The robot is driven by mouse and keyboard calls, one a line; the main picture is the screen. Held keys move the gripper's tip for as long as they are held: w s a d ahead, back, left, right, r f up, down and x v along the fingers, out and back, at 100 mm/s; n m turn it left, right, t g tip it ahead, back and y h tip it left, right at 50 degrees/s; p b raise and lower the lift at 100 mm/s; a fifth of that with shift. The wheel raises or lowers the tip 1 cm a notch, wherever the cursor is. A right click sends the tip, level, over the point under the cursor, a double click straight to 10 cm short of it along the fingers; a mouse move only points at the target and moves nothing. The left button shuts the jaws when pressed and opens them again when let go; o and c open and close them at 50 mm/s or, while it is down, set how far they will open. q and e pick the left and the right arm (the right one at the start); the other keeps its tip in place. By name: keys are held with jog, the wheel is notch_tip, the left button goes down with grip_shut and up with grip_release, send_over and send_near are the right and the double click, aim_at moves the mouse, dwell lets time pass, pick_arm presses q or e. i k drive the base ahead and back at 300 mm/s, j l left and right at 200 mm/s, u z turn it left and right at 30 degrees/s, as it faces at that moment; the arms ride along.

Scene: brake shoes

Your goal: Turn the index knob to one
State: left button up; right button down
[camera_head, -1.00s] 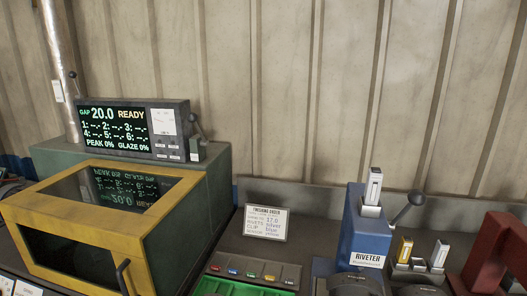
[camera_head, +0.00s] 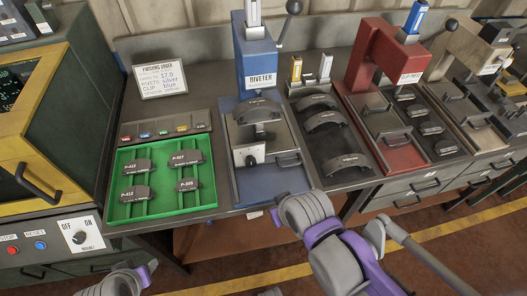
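The blue riveter (camera_head: 259,65) stands mid-bench, labelled RIVETER. On its base plate sits a white block with a small dark knob (camera_head: 250,159). It may be the index knob, but its markings are too small to read. A curved brake shoe (camera_head: 257,110) lies on the riveter just behind the block. Grey and purple links of my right arm show at lower centre-right, in front of the bench. Part of my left arm shows at the bottom left edge. I see no fingertips of either gripper, and nothing of mine touches the knob.
A green tray (camera_head: 197,203) with several dark pads lies left of the riveter. Several brake shoes lie on a dark rack (camera_head: 360,180) to its right, beside the red clip press (camera_head: 383,45). An OFF/ON switch (camera_head: 79,238) is at lower left. A finishing order card (camera_head: 160,80) stands behind.

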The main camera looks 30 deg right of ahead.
aim_at(250, 162)
jog(key=j+z, duration=0.15)
jog(key=z, duration=0.2)
jog(key=k+j+z, duration=0.15)
jog(key=z, duration=0.2)
jog(key=k+j+z, duration=0.1)
jog(key=z, duration=0.25)
